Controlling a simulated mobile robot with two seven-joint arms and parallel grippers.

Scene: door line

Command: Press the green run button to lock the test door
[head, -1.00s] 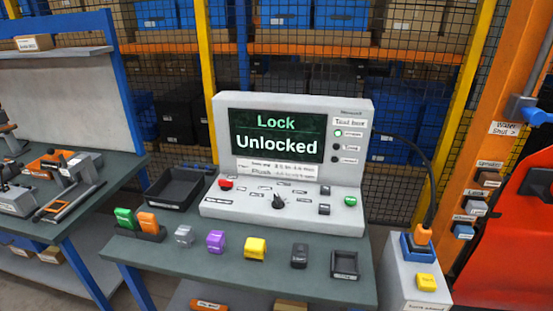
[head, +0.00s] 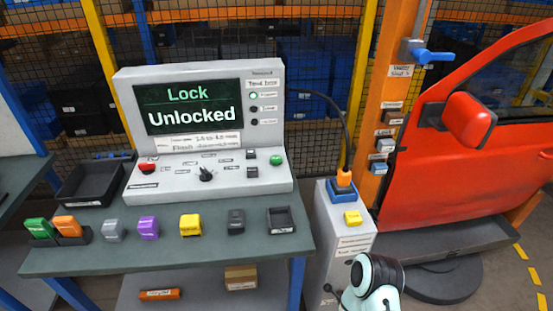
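The green run button (head: 277,160) sits at the right end of the grey test box panel (head: 210,183). The box's screen (head: 193,107) reads "Lock" and "Unlocked". A red button (head: 147,169) and a black knob (head: 205,175) are on the same panel. The red test door (head: 465,165) stands at the right. A white and black part of my arm shows at the bottom, right of centre, in front of the grey pedestal. Neither gripper's fingers can be seen.
The green bench (head: 170,258) holds a black tray (head: 90,184), several coloured blocks and a small black tray (head: 280,220). A blue-handled valve (head: 432,56) is on the orange post.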

